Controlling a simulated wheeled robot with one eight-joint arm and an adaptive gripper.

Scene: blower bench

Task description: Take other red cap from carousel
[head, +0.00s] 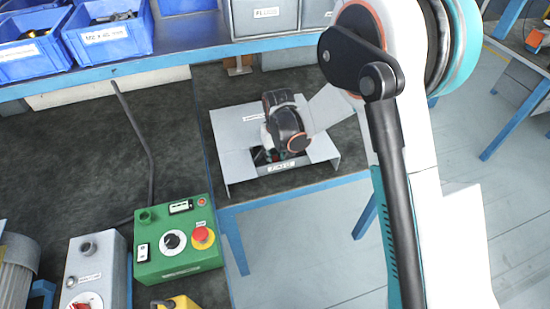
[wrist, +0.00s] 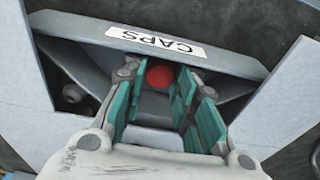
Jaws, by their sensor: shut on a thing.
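The carousel is a grey metal housing (head: 235,140) with a front opening and a label reading CAPS (head: 282,166); the label also shows upside down in the wrist view (wrist: 155,41). A round red cap (wrist: 160,75) sits in the opening, between the fingertips of my gripper (wrist: 158,84). The teal finger pads are on both sides of the cap, shut on it. In the head view my gripper (head: 285,155) reaches down into the opening, and its wrist hides most of the fingers and the cap.
A green control box (head: 178,264) with a red stop button (head: 203,236) stands at the lower left, beside a grey switch box (head: 95,260). Blue bins (head: 107,42) line the shelf behind. The bench's blue front edge (head: 290,194) runs just before the carousel.

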